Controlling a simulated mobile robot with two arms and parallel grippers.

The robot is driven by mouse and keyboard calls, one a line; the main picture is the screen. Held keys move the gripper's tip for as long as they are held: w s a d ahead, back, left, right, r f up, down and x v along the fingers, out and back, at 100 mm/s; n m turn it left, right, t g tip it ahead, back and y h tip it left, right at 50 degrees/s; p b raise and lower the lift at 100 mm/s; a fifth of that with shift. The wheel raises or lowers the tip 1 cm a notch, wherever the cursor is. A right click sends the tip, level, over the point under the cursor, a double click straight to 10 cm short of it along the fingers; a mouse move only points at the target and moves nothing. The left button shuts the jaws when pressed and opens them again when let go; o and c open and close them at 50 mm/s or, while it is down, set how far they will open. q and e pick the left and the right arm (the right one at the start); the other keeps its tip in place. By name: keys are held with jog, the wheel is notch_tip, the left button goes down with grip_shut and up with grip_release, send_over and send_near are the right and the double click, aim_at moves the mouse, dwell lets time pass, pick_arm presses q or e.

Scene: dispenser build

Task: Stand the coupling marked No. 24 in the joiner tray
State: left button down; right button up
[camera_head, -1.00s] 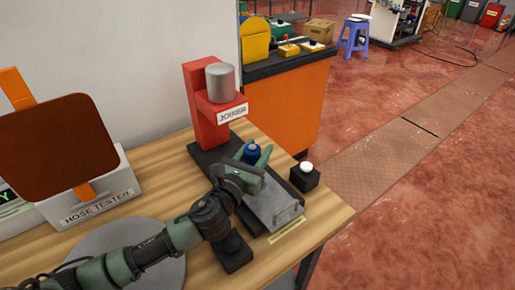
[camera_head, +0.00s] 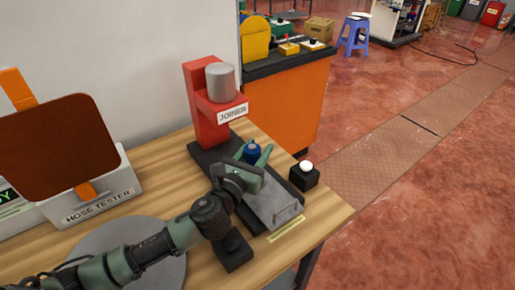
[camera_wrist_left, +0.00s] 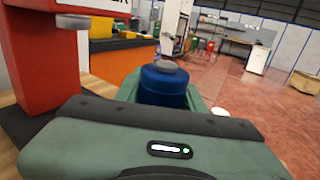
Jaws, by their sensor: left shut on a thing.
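My left gripper (camera_head: 254,158) is shut on a blue coupling (camera_head: 251,147) with a grey top, held upright at the red joiner (camera_head: 208,135). The coupling also shows in the left wrist view (camera_wrist_left: 163,84), between the green fingers. No number on it is readable. The grey joiner tray (camera_head: 272,204) lies just in front of the gripper, on the joiner's dark base. The gripper hides part of the tray and base, and I cannot tell whether the coupling touches anything below. My right gripper is not in view.
A black box with a white button (camera_head: 305,172) stands right of the tray near the table edge. The joiner's grey cylinder (camera_head: 221,83) overhangs behind the coupling. The hose tester (camera_head: 95,195) and a grey round plate (camera_head: 165,270) are on the left.

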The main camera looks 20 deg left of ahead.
pick_arm(q)
jog(key=shift+f+b, duration=0.5)
jog(key=shift+f, duration=0.05)
jog(key=c, duration=1.1)
grip_release()
jog(key=shift+c, duration=0.2)
jog(key=shift+f, duration=0.1)
jog(key=shift+s+a+p, duration=0.1)
jog(key=shift+s+a, duration=0.15)
jog(key=shift+s, duration=1.6)
jog(key=shift+s+a+p, duration=0.15)
jog(key=shift+s+a, duration=0.15)
jog(key=shift+s, duration=1.5)
jog(key=shift+s+a+p, duration=0.1)
jog(key=shift+s+a, duration=0.15)
jog(key=shift+s, duration=1.6)
